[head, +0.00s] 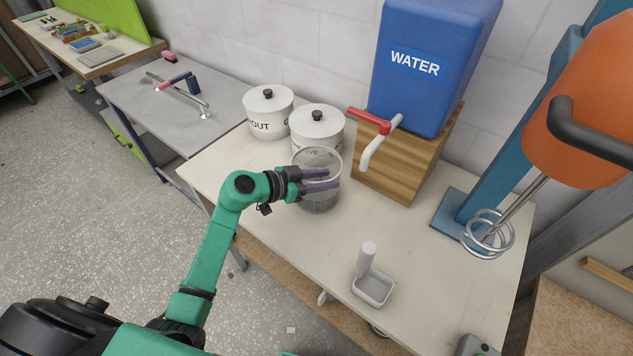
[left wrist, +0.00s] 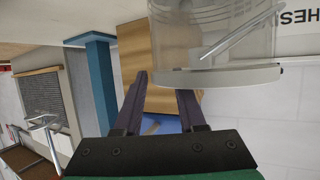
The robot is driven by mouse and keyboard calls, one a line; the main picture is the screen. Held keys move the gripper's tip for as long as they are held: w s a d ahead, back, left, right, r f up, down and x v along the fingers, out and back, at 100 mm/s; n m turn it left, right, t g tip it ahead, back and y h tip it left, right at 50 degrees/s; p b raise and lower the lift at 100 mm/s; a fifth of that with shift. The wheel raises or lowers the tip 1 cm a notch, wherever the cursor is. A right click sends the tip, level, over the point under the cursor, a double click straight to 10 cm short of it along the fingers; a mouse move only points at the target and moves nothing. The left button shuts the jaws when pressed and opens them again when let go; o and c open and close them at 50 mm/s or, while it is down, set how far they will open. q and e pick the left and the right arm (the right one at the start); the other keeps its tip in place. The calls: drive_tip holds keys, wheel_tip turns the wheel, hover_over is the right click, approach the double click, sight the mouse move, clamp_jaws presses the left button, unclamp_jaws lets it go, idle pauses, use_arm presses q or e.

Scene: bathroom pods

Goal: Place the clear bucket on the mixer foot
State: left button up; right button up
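The clear bucket (head: 318,200) stands upright on the white table, in front of the lidded pots. My left gripper (head: 322,181) is at the bucket's upper part, its purple fingers overlapping it near the rim. In the left wrist view the bucket (left wrist: 215,40) appears upside down, and the fingers of the left gripper (left wrist: 160,85) are spread with a gap between them. One finger passes behind the bucket's rim; I cannot tell whether either touches it. The mixer foot (head: 447,212) is a bare blue plate at the right, beneath the orange mixer (head: 575,125) and its whisk (head: 487,235). My right gripper is not in view.
A blue water tank (head: 425,70) on a wooden block (head: 400,165), with a red-handled tap (head: 372,122), stands between bucket and mixer. White pots (head: 268,110) are behind the bucket. A small tray with a white handle (head: 373,290) sits in front. The table between is clear.

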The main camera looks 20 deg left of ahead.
use_arm(q)
drive_tip(key=shift+s, duration=0.1)
clamp_jaws()
drive_tip(key=shift+s+f, duration=0.15)
idle(1.0)
